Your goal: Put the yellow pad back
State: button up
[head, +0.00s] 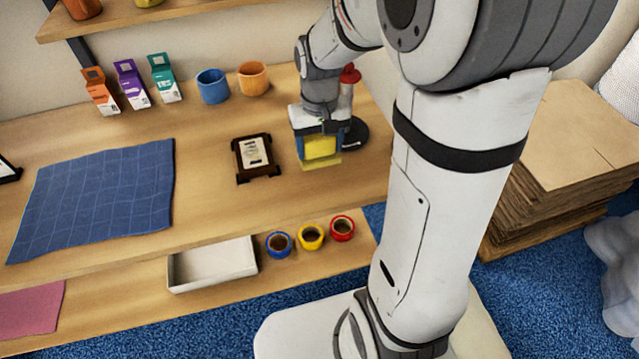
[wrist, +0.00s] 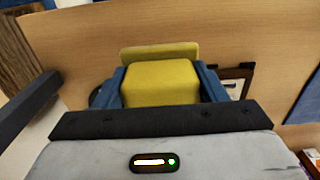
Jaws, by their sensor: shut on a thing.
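My gripper (head: 321,140) points down over the wooden table, right of the middle. It is shut on the yellow pad (head: 320,147). In the wrist view, the pad (wrist: 160,82) is a yellow block between the two blue fingers (wrist: 162,85), with a flatter yellow part beyond it. The pad is close over the table top; I cannot tell whether it touches. A small dark wooden frame or tray (head: 242,160) with a white label lies just left of the gripper. A black round base (head: 357,134) is partly hidden behind the gripper.
A red-topped object (head: 349,75) stands behind the gripper. Blue (head: 212,87) and orange (head: 253,78) cups and several small cartons (head: 131,85) line the back. A blue cloth (head: 100,200) covers the left. Below are a white tray (head: 212,264) and tape rolls (head: 311,237).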

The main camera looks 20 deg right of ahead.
notch_tip(320, 180, down, 10)
jog(key=shift+s+r, duration=0.1)
dwell(0.4)
jog(key=shift+f, duration=0.25)
jog(key=o, duration=0.9)
jog(key=shift+r, duration=0.1)
notch_tip(320, 180, up, 12)
jog(key=shift+r, duration=0.1)
jog(key=s+r+t, duration=0.1)
jog(key=s+r, duration=0.1)
jog(key=s, duration=0.2)
jog(key=s+r+t, duration=0.1)
jog(key=s+r, duration=0.1)
jog(key=s, duration=0.3)
jog(key=s+r+t, duration=0.1)
jog(key=s+r, duration=0.1)
jog(key=s, duration=0.3)
jog(key=shift+r, duration=0.25)
